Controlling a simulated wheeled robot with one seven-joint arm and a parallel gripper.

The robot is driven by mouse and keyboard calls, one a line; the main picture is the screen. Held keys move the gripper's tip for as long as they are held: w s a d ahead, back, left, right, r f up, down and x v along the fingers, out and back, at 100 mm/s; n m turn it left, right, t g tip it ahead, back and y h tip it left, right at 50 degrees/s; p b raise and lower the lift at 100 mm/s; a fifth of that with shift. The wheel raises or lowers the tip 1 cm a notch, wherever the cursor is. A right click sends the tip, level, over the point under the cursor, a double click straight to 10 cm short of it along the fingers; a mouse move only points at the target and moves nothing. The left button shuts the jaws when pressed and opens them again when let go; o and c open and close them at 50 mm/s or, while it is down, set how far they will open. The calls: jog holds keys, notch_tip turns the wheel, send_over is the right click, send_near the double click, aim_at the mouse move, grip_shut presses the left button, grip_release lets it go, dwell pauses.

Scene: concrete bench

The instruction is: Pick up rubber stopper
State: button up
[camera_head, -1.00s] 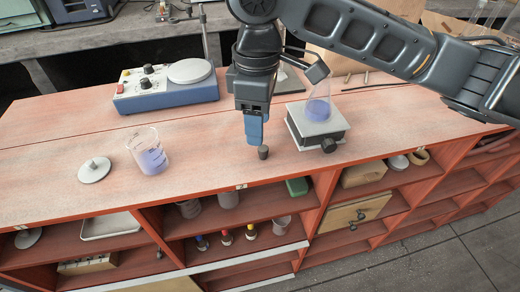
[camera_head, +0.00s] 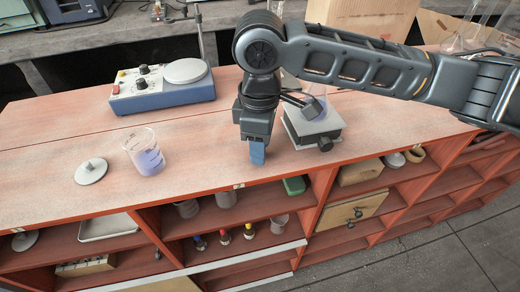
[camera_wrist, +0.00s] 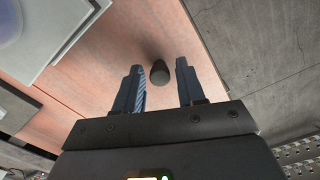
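The rubber stopper (camera_wrist: 159,73) is a small dark grey, round-topped piece standing on the reddish bench top near its front edge. It shows in the wrist view just past and between the two fingers. In the head view it is hidden behind my gripper (camera_head: 257,153). My gripper points down close above the bench top. In the wrist view my gripper (camera_wrist: 160,90) is open, with a blue-grey finger to each side and a clear gap. I cannot tell whether a finger touches the stopper; it looks apart from both.
A grey stand (camera_head: 314,124) holding a flask with blue liquid is close right of my gripper. A beaker (camera_head: 144,154), a grey disc with a knob (camera_head: 91,171) and a blue stirrer device (camera_head: 163,88) stand to the left. The front edge is close by.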

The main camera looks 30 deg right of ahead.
grip_shut()
jog(key=shift+r, duration=0.1)
jog(key=shift+r, duration=0.55)
notch_tip(320, 180, up, 3)
jog(key=shift+f, duration=0.15)
jog(key=s+d+r+p, duration=0.2)
jog(key=s+d+r, duration=0.2)
jog(key=d+r, duration=0.6)
jog(key=shift+s+d+p, duration=0.2)
jog(key=shift+d+p, duration=0.1)
jog(key=shift+d, duration=0.1)
jog(key=shift+r, duration=0.1)
